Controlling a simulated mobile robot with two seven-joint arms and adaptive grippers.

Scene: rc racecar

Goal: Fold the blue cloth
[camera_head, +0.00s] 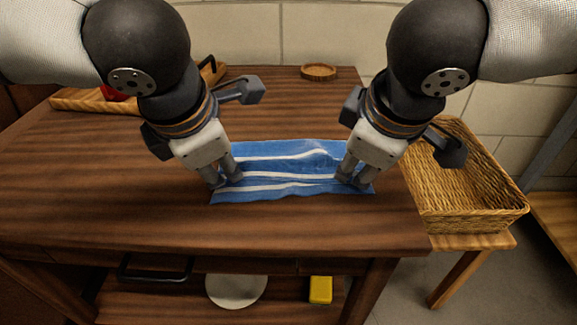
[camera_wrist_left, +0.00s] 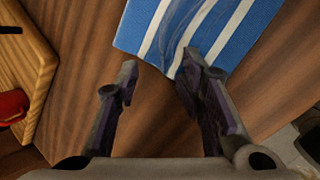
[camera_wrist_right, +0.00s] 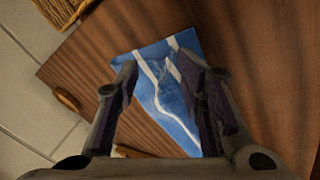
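The blue cloth (camera_head: 290,170) with white stripes lies on the wooden table, wider than it is deep, with ripples along its right part. It also shows in the left wrist view (camera_wrist_left: 238,40) and the right wrist view (camera_wrist_right: 170,92). My left gripper (camera_head: 222,178) is open at the cloth's left end; its fingers stand apart, with one tip by the cloth's edge. My right gripper (camera_head: 354,178) is open over the cloth's right end, with cloth showing between its fingers. Whether the fingertips touch the cloth cannot be told.
A wicker basket (camera_head: 468,205) stands on a lower stand to the right. A wooden tray (camera_head: 85,99) with a red item is at the back left. A round wooden dish (camera_head: 319,72) sits at the back. The table left and in front of the cloth is clear.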

